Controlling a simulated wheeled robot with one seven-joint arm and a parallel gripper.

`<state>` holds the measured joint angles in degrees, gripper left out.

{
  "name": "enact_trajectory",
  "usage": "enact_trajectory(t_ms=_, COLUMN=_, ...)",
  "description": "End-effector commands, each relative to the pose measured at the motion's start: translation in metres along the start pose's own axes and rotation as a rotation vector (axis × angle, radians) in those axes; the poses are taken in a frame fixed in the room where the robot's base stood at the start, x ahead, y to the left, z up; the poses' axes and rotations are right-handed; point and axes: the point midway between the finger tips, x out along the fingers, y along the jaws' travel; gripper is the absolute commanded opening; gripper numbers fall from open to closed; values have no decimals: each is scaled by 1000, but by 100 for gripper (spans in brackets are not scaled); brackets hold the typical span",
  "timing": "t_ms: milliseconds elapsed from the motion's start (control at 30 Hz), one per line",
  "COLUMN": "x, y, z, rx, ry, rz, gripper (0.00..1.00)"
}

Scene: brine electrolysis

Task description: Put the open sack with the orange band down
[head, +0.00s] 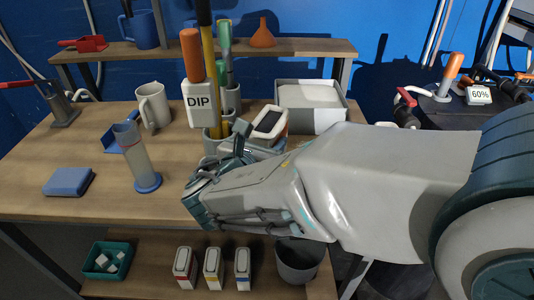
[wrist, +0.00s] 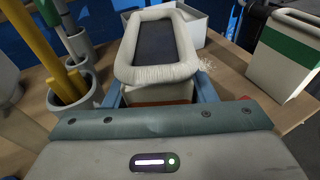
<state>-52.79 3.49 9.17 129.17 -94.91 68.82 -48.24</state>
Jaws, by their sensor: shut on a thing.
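The open sack with the orange band (wrist: 158,98) is a pale block-shaped sack with a thick rolled rim and a dark opening. It also shows in the head view (head: 281,124), beyond my wrist, its lower part hidden. My gripper (wrist: 158,93) is shut on it, with a blue finger on each side below the rim. In the head view my gripper (head: 243,145) reaches over the wooden table (head: 70,138), its fingers partly hidden. The sack looks about upright. I cannot tell whether its base touches the table.
A grey tray of white material (head: 313,124) stands behind the sack. A pot with a yellow rod (wrist: 70,88) is close left, a green-banded container (wrist: 284,58) at right. A clear cylinder (head: 140,160) stands at left.

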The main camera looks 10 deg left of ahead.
Motion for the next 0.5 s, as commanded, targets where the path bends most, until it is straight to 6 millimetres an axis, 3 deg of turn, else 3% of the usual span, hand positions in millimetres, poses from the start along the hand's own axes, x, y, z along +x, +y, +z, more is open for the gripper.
enact_trajectory(t_ms=300, x=7, y=1, z=-37, rx=-4, ry=1, rz=1, gripper=0)
enact_trajectory(t_ms=500, x=7, y=2, z=-40, rx=0, ry=-1, rz=2, gripper=0)
